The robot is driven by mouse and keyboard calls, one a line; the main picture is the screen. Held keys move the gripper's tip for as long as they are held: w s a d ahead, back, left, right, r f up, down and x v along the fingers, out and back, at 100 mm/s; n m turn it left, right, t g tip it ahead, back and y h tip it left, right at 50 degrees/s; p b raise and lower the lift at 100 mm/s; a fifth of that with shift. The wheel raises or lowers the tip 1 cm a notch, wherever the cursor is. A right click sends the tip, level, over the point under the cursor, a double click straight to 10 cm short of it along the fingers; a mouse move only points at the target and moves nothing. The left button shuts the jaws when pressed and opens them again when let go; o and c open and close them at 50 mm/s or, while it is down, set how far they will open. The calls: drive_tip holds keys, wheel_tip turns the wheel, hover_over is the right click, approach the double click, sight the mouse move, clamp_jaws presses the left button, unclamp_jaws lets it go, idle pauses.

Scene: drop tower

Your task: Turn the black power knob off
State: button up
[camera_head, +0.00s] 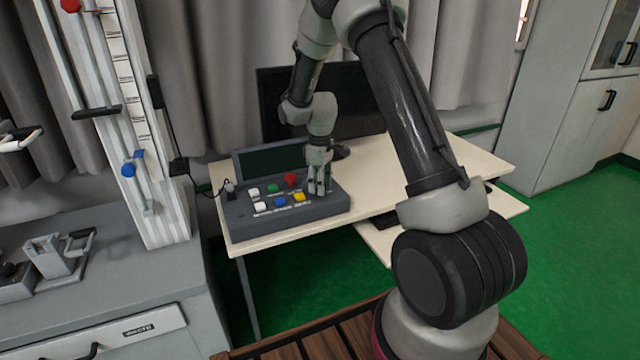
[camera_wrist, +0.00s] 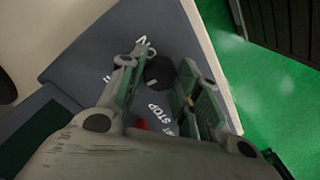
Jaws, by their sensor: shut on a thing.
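The black power knob (camera_wrist: 160,72) shows in the wrist view, a round black knob on the grey control box (camera_wrist: 90,55). My gripper (camera_wrist: 158,85) is shut on the knob, with a finger on either side of it. In the head view my gripper (camera_head: 319,188) points down at the right end of the control box (camera_head: 265,225); the knob is hidden there behind the fingers. White lettering lies around the knob in the wrist view, but the fingers cover part of it, and I cannot read the knob's setting.
The box carries a red button (camera_head: 291,180) and several coloured buttons left of my gripper, and a dark display (camera_head: 270,162) behind. A monitor (camera_head: 350,100) stands at the back of the desk (camera_head: 390,165). A drop tower (camera_head: 140,130) rises at left.

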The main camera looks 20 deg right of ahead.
drive_tip(key=shift+n, duration=0.5)
drive_tip(key=o, duration=1.1)
drive_tip(key=shift+c, duration=0.2)
wheel_tip(320, 180, up, 12)
